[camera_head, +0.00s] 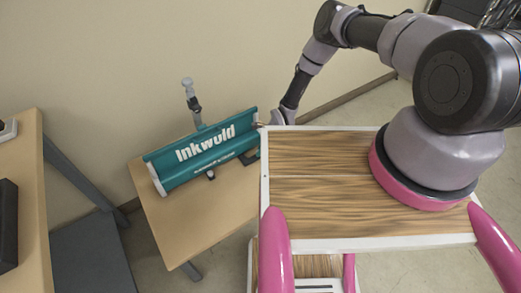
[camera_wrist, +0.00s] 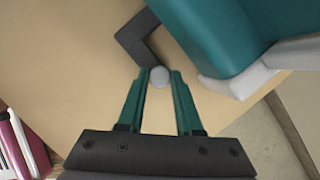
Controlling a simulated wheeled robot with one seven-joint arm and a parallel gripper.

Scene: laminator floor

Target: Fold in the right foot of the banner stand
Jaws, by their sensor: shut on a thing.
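The banner stand (camera_head: 205,150) is a teal case with white "Inkwuld" lettering, lying across a small wooden table. In the wrist view its teal body (camera_wrist: 205,35) and a light grey end cap (camera_wrist: 235,82) show at the upper right. The right foot (camera_wrist: 140,38) is a dark, bent bar sticking out from the case, with a round grey knob (camera_wrist: 159,76) at its end. My gripper (camera_wrist: 160,83) has its two teal fingers shut on this knob. In the head view the dark foot (camera_head: 250,157) shows beside the case's right end; my fingertips are mostly hidden there.
The small wooden table (camera_head: 205,220) has bare room in front of the stand. A grey and black upright piece (camera_head: 191,95) rises behind the case. My wood-topped base fills the right foreground. Another table (camera_head: 30,190) stands at the left, and the wall is close behind.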

